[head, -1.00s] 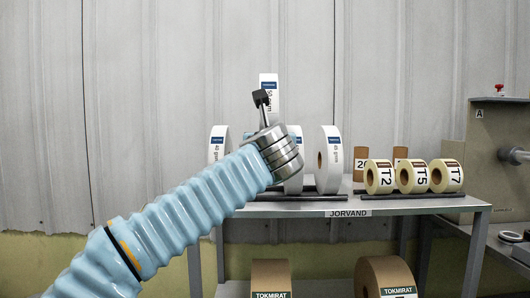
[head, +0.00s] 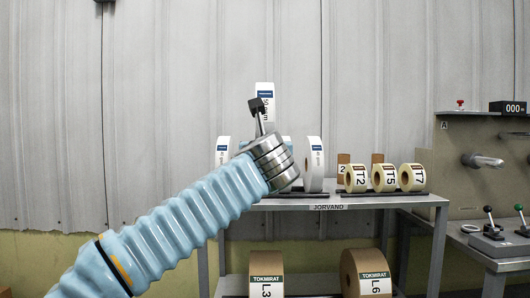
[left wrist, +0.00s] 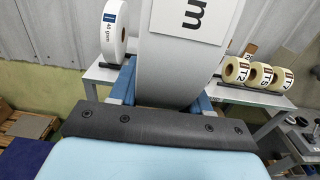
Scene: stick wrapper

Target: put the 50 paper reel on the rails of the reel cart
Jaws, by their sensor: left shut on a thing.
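A white paper reel with a blue-topped label reading 50 (head: 265,93) stands up above my left wrist in the head view; the wrist hides its lower part. In the left wrist view the same reel (left wrist: 180,60) fills the top middle, with a large "m" on its label. My left gripper (left wrist: 166,95) is shut on this reel, its blue fingers on both sides. In the head view the fingers are mostly hidden behind the metal wrist. My right gripper is not in view. I cannot make out a separate reel cart.
A grey table marked JORVAND (head: 390,201) bears dark rails, white reels (head: 314,160) and cream reels T2 (head: 356,178), T5 and T7. Brown TOKMIRAT reels (head: 267,272) sit on its lower shelf. A machine with a spindle (head: 470,140) and a lever box (head: 496,243) stand at right.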

